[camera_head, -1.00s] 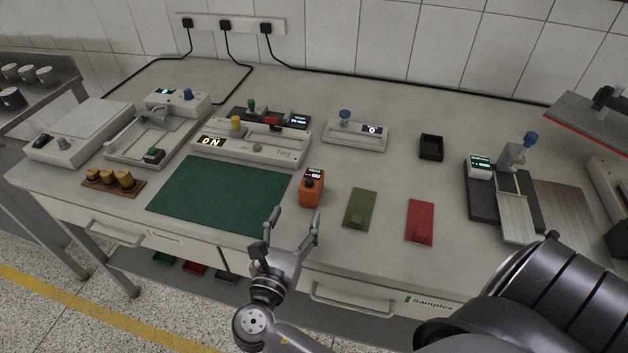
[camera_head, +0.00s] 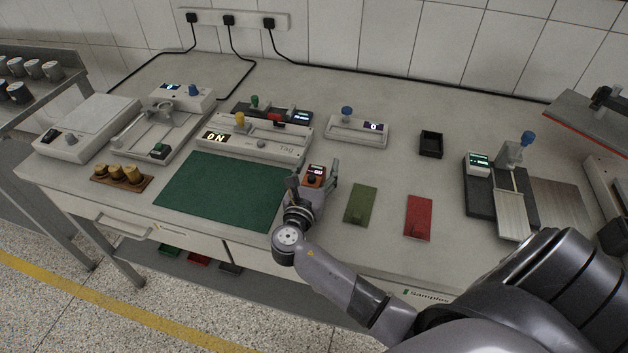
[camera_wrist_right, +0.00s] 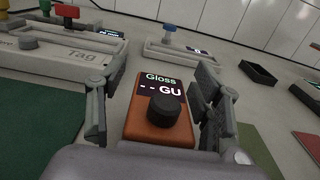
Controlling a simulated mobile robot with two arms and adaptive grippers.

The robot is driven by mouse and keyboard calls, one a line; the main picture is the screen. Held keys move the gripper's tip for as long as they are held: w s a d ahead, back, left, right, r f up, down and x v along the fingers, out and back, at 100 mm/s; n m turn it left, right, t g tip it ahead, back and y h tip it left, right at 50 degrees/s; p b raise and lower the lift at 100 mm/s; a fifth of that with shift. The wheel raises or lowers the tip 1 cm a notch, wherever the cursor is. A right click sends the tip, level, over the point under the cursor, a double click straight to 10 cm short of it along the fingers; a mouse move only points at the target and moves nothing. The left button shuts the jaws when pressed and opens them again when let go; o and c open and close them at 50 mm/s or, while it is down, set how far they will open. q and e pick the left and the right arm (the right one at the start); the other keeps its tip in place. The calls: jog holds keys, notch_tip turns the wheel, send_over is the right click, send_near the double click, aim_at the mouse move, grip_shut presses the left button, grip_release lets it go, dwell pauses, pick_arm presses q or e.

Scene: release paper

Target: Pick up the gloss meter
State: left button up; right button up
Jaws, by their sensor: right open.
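The gloss meter (camera_head: 314,175) is a small orange box with a dark knob and a display on top. It stands on the bench just right of the green mat. In the right wrist view the gloss meter (camera_wrist_right: 155,126) shows "Gloss -- GU" on its display. My right gripper (camera_head: 314,180) is open, with one finger on each side of the meter. In the wrist view the fingers of the right gripper (camera_wrist_right: 155,110) flank the meter, with a narrow gap visible at the right finger. The lower part of the meter is partly hidden by the gripper. My left gripper is not in view.
The green mat (camera_head: 218,190) lies left of the meter. An olive panel (camera_head: 361,204) and a red panel (camera_head: 418,217) lie to the right. A tester marked "Tag" (camera_head: 285,148) and another device (camera_head: 357,131) stand behind. A small black tray (camera_head: 431,144) sits further right.

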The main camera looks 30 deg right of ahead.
jog(key=shift+w+d, duration=0.3)
jog(key=shift+d, duration=0.05)
jog(key=shift+a, duration=0.1)
grip_shut()
dwell(0.5)
